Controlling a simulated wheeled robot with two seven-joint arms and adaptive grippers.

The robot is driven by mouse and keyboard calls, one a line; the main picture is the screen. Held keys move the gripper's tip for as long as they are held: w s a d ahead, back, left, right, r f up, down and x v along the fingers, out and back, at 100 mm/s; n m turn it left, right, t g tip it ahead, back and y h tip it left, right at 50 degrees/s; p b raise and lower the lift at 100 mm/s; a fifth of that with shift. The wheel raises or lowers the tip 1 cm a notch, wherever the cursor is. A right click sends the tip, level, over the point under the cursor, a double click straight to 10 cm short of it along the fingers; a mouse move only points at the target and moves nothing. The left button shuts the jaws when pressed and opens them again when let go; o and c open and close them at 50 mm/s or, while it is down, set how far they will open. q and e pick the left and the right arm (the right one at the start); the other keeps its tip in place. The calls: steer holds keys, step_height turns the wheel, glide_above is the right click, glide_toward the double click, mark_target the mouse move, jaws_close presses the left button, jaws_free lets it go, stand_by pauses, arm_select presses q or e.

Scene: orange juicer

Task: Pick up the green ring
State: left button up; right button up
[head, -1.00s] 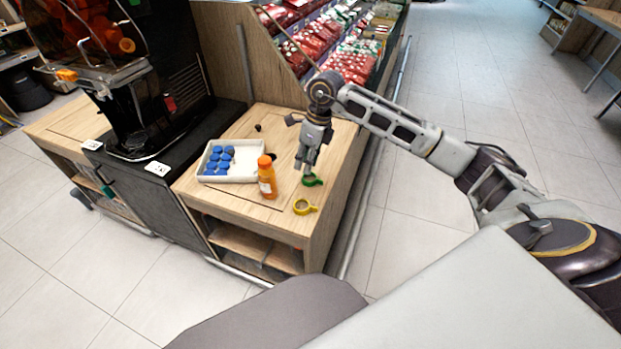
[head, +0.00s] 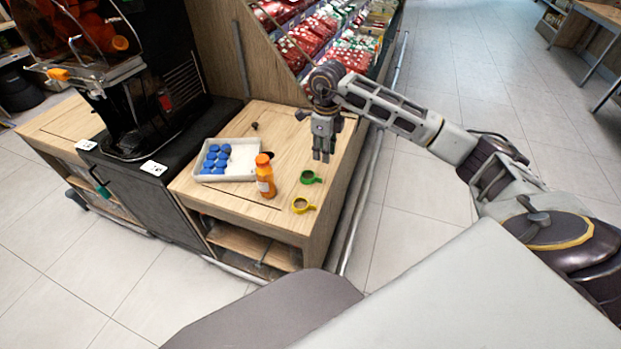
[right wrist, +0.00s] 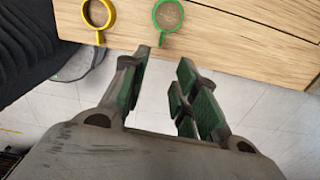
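The green ring (head: 313,181) lies on the wooden counter top near its right edge, with its small tab pointing right in the head view. It also shows at the top of the right wrist view (right wrist: 162,37), partly cut off by the frame. My right gripper (head: 321,158) is above the counter, just behind and right of the ring, with fingers pointing down. In the right wrist view the fingers (right wrist: 166,62) are apart with nothing between them, and the ring lies beyond their tips. My left gripper is not in view.
A yellow ring (head: 311,207) lies in front of the green one. An orange juice bottle (head: 265,180) stands to the left, beside a white tray (head: 243,160) with several blue caps. A black juicer (head: 150,90) stands at left. The counter's right edge is close.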

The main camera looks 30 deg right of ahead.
step_height(320, 180, down, 7)
steer(key=shift+r, duration=0.2)
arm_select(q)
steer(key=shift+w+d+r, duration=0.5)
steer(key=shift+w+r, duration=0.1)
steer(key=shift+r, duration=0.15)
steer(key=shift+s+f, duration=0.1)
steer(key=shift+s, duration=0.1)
arm_select(e)
steer(key=shift+f+b, duration=0.15)
steer(key=shift+b, duration=0.15)
steer(key=shift+a+f, duration=0.1)
steer(key=shift+f, duration=0.4)
step_height(320, 180, down, 3)
steer(key=shift+a+r, duration=0.1)
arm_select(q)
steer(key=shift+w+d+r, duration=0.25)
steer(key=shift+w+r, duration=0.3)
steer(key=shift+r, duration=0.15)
arm_select(e)
steer(key=shift+f, duration=0.6)
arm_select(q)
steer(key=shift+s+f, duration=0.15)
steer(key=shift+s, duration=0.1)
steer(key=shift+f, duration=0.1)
arm_select(e)
jaws_close()
